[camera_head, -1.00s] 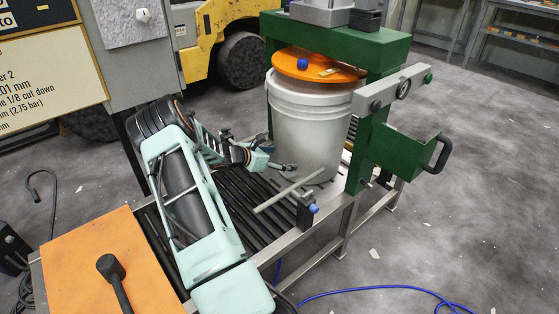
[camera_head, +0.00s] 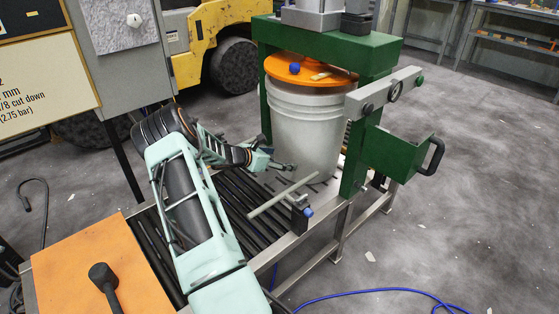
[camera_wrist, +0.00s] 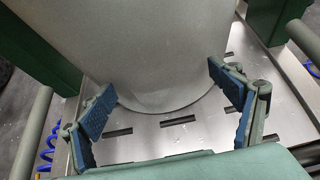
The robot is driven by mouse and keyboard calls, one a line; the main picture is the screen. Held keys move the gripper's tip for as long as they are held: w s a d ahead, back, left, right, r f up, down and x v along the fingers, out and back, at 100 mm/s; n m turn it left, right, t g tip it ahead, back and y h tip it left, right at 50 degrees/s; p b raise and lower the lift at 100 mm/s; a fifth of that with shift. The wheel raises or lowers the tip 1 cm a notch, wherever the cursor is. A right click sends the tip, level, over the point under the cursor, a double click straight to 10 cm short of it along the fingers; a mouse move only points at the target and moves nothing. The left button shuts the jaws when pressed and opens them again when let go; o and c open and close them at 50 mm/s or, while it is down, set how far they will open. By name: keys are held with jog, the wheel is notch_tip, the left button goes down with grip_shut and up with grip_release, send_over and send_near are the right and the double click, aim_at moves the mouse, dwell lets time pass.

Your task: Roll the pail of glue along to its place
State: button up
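The pail of glue (camera_head: 304,127) is a light grey ribbed bucket standing upright on the metal plate inside the green press frame (camera_head: 325,38). An orange disc (camera_head: 312,69) with a blue knob sits above its rim. In the wrist view the pail's lower wall (camera_wrist: 165,45) fills the top middle. My gripper (camera_head: 288,167) is low in front of the pail. In the wrist view its blue-padded fingers (camera_wrist: 168,100) are spread wide, one on each side of the pail's base, with nothing held. I cannot tell whether they touch the pail.
A roller conveyor (camera_head: 245,200) leads to the press plate. A grey bar (camera_head: 283,195) lies across the conveyor's right side. A green bracket with a black handle (camera_head: 405,158) sticks out right. An orange board with a black mallet (camera_head: 95,255) is at the near left. A blue hose (camera_head: 380,291) lies on the floor.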

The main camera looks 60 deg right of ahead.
jog(key=shift+s, duration=0.1)
jog(key=w+a+r+p, duration=0.1)
jog(key=a+r+p, duration=0.3)
jog(key=a+r, duration=0.1)
jog(key=shift+w, duration=0.35)
dwell(0.6)
